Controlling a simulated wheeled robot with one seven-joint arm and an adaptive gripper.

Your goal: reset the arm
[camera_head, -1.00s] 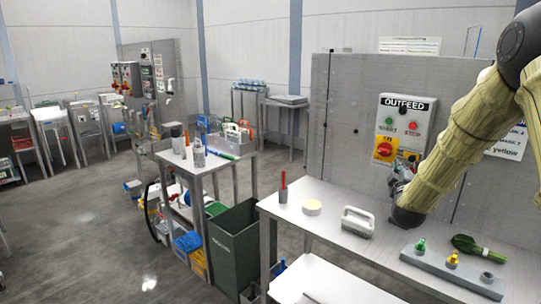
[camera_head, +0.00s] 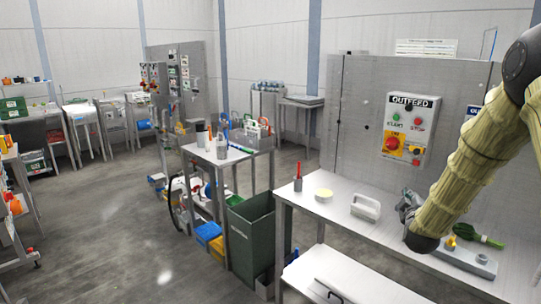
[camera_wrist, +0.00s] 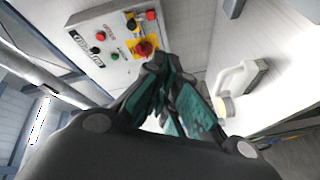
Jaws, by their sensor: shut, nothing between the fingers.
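My arm, in a pale yellow sleeve, reaches in from the right in the head view. My gripper (camera_head: 407,203) is over the steel table, below the OUTFEED control panel (camera_head: 412,129) and apart from it. In the wrist view the dark, green-padded fingers of my gripper (camera_wrist: 158,68) come together at their tips, with nothing held. The panel (camera_wrist: 112,38) shows beyond them, with its red knob on a yellow plate just past the fingertips in the picture.
A dark green bin (camera_head: 250,235) is left of the table. Open floor lies further left.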

